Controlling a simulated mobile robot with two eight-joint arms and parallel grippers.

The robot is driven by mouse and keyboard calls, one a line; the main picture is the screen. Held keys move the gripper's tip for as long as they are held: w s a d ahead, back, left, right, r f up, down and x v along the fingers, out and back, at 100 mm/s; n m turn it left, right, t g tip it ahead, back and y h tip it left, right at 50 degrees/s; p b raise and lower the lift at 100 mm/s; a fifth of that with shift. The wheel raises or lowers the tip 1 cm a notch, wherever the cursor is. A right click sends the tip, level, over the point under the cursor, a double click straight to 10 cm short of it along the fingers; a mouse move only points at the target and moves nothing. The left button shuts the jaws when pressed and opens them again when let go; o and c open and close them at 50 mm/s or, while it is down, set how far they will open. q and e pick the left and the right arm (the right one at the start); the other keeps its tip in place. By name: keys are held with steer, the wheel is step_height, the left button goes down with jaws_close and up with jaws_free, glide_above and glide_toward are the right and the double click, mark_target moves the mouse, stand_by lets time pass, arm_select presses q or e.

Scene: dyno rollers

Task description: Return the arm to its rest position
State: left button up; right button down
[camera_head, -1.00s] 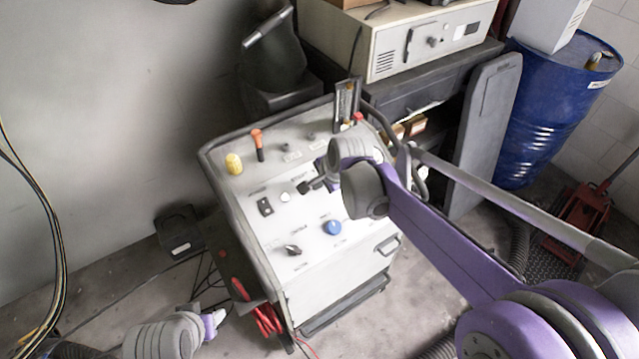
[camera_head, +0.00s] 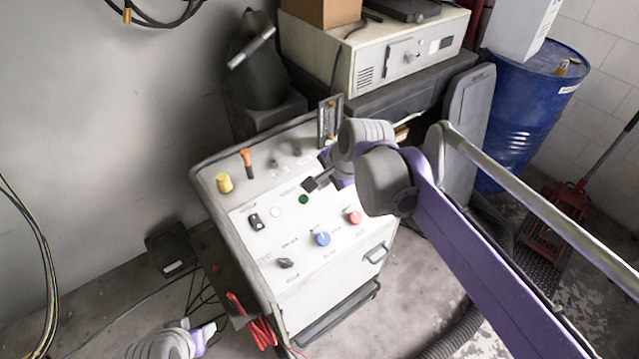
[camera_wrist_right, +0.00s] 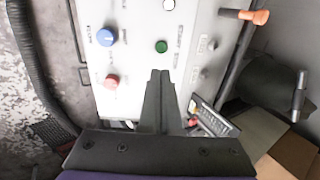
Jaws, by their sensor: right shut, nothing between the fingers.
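My right arm reaches in from the right in the head view. Its gripper (camera_head: 311,184) hangs just above the sloped white control panel (camera_head: 330,262), close to a green button (camera_head: 303,199). In the right wrist view the two fingers (camera_wrist_right: 158,74) are together with nothing between them, pointing at the panel near the green button (camera_wrist_right: 161,46). I cannot tell a small gap from light contact, but the tips look apart from the button. Part of my left arm shows at the bottom left of the head view; its gripper (camera_head: 210,331) is too small and partial to read.
The panel carries a blue knob (camera_head: 322,239), a red button (camera_head: 354,217), a black switch (camera_head: 256,221), a yellow knob (camera_head: 224,183) and an orange-handled lever (camera_head: 247,163). A blue drum (camera_head: 520,110) and white instrument (camera_head: 385,65) stand behind. Red cables (camera_head: 262,331) hang at the cabinet's side.

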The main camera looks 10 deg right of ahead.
steer(key=shift+w, duration=0.1)
stand_by(0.7)
steer(key=s+d+f+n, duration=0.1)
steer(key=s+f+n, duration=0.3)
steer(key=s, duration=0.3)
steer(key=s+d+f+n+h, duration=0.1)
steer(key=s+d+f+n, duration=0.1)
steer(key=s+f+n, duration=0.2)
steer(key=s+d+f+n+h, duration=0.1)
steer(key=s+f+n, duration=0.3)
steer(key=s, duration=0.6)
steer(key=shift+s+d+n, duration=0.35)
steer(key=shift+s+n, duration=0.05)
steer(key=shift+n, duration=0.4)
